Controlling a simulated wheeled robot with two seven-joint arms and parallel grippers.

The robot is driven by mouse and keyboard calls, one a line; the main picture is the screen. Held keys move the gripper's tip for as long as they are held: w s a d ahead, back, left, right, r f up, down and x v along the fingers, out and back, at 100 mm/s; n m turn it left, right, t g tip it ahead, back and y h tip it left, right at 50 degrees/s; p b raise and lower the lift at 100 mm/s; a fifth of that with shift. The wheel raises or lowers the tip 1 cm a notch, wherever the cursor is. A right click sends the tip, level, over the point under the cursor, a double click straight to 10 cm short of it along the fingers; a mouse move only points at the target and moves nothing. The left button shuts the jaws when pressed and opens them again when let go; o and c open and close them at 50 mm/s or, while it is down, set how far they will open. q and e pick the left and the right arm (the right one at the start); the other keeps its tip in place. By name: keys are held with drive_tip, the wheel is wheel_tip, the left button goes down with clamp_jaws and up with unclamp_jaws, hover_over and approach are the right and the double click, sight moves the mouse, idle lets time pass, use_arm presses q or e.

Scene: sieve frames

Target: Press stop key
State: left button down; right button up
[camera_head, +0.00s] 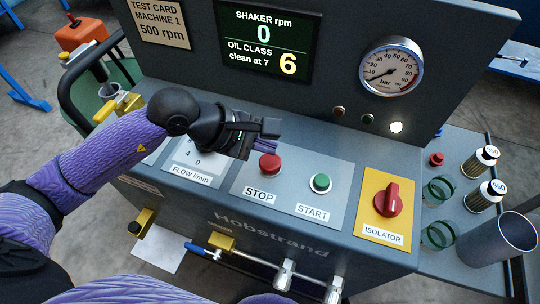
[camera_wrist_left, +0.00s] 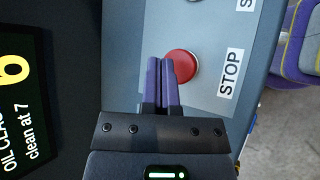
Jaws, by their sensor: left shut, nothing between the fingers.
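The red stop key (camera_head: 270,164) is a round button on a grey panel, with the label STOP below it. It also shows in the left wrist view (camera_wrist_left: 185,65), partly covered by my fingers. My left gripper (camera_head: 266,146) is shut and empty, its purple fingers together just above and behind the stop key. In the left wrist view, the fingertips (camera_wrist_left: 160,61) overlap the key's left edge. I cannot tell whether they touch it. My right gripper is not seen.
The green start button (camera_head: 320,182) is right of the stop key, then the red isolator knob (camera_head: 390,199) on a yellow plate. A flow control is partly hidden under my left wrist. The display (camera_head: 264,43) reads 0 rpm and 6. A gauge (camera_head: 391,67) is behind.

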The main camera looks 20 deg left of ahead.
sight(265, 161)
use_arm(q)
wheel_tip(265, 161, up, 4)
drive_tip(key=shift+r+p, duration=0.1)
drive_tip(key=shift+p, duration=1.05)
